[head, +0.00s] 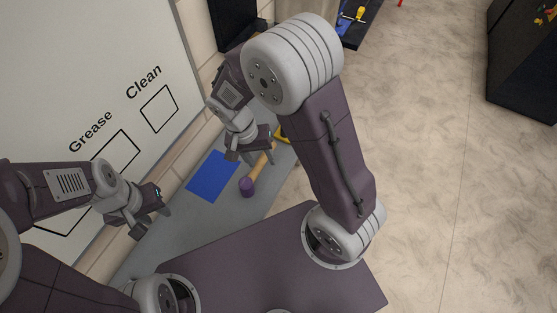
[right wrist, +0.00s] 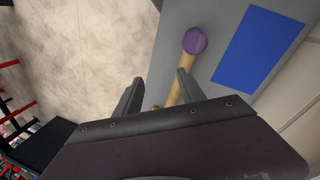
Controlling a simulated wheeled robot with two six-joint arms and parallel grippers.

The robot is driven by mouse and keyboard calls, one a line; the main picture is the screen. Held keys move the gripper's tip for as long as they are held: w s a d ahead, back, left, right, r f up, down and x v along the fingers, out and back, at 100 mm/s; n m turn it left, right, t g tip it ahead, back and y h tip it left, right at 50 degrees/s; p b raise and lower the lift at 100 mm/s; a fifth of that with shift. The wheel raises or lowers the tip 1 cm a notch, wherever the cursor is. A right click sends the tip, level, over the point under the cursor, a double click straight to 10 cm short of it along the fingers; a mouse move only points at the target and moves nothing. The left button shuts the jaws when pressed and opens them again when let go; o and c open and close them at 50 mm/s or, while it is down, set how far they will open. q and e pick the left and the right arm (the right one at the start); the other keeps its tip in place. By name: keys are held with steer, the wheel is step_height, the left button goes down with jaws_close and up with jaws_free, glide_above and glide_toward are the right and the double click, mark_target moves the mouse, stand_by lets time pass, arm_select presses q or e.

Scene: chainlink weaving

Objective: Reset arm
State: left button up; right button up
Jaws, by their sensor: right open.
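My right gripper (head: 252,156) is open and empty above the grey bench (head: 197,235), over the wooden handle of a purple-headed mallet (head: 247,187). In the right wrist view, the two fingers (right wrist: 158,88) stand apart, and the mallet's purple head (right wrist: 195,40) lies beyond them. The handle runs back past the right-hand finger and is partly hidden by the gripper. My left gripper (head: 153,220) is open and empty at the left, near the white board.
A blue rectangle (head: 213,175) lies on the bench beside the mallet; it also shows in the right wrist view (right wrist: 258,50). A white board (head: 60,70) marked "Grease" and "Clean" stands at the left. Open floor (head: 440,160) lies to the right, with a dark cabinet (head: 520,75) beyond.

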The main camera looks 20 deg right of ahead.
steer(key=s+d+r+n+t+y, duration=0.2)
steer(key=s+d+r+n+y, duration=0.15)
steer(key=s+d, duration=0.2)
arm_select(q)
step_height(320, 180, down, 5)
steer(key=b, duration=0.4)
steer(key=shift+s+d+r+b, duration=0.1)
steer(key=shift+s+r+b, duration=0.05)
steer(key=shift+b, duration=0.2)
arm_select(e)
steer(key=shift+n+h, duration=0.45)
steer(key=shift+n, duration=0.1)
step_height(320, 180, down, 5)
steer(key=shift+f, duration=0.2)
